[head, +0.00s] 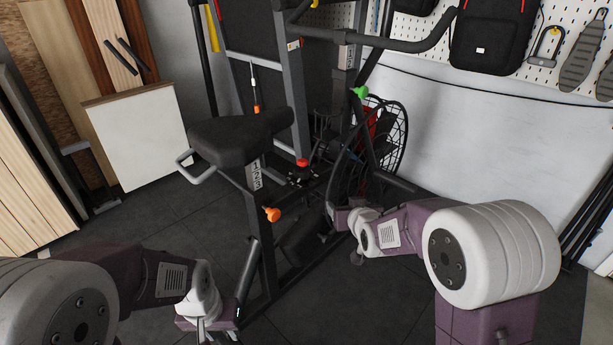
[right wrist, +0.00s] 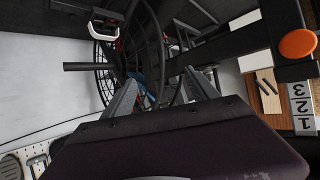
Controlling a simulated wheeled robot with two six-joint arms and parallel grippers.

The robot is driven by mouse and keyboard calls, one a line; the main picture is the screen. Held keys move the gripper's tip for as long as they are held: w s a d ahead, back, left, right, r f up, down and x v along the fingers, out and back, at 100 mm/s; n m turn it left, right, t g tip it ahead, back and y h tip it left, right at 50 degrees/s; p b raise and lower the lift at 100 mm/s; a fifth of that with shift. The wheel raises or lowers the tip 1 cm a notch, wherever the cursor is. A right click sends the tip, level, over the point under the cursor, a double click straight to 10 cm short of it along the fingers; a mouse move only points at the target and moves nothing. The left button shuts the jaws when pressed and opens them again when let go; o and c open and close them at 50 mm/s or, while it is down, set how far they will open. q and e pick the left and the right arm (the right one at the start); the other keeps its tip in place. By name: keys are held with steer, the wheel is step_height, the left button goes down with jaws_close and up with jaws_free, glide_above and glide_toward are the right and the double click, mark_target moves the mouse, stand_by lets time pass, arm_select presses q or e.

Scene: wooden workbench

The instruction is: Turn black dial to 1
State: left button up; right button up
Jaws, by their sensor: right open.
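A black gym machine (head: 285,130) with a padded seat stands in the middle of the head view. I cannot make out a black dial for certain; small dark parts below a red knob (head: 302,162) are too dim to tell. A plate numbered 1, 2, 3 (head: 254,177) is on the seat post and also shows in the right wrist view (right wrist: 302,108). My right gripper (head: 328,222) is open and empty beside the caged fan wheel (head: 385,145); its fingers are spread in the right wrist view (right wrist: 160,85). My left gripper (head: 208,328) is low at the front, its fingers unclear.
An orange knob (head: 272,214) sticks out below the seat, and a green knob (head: 359,92) is higher up. A handlebar (head: 405,45) reaches right. Boards (head: 140,135) lean at the left wall. Dark floor (head: 175,230) is free left of the machine.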

mark_target(305, 176)
steer(key=w+a+t+y+b, duration=0.1)
steer(key=w+a, duration=0.1)
steer(key=a, duration=0.1)
steer(key=w+a+n+t+y+b, duration=0.1)
steer(key=w+a+t+b, duration=0.1)
steer(key=w+a, duration=0.1)
steer(key=w+a+t+b, duration=0.2)
steer(key=w+a, duration=0.1)
steer(key=shift+a+n+y, duration=0.3)
steer(key=shift+a+y, duration=0.05)
steer(key=shift+y, duration=0.05)
steer(key=shift+r, duration=0.25)
steer(key=x, duration=0.7)
steer(key=shift+w+f, duration=0.25)
steer(key=shift+w, duration=0.15)
arm_select(q)
step_height(305, 176, down, 7)
steer(key=shift+b, duration=0.4)
arm_select(e)
steer(key=shift+w+a+r, duration=0.15)
steer(key=shift+w+r, duration=0.05)
steer(key=shift+w, duration=0.4)
arm_select(q)
steer(key=shift+w, duration=0.1)
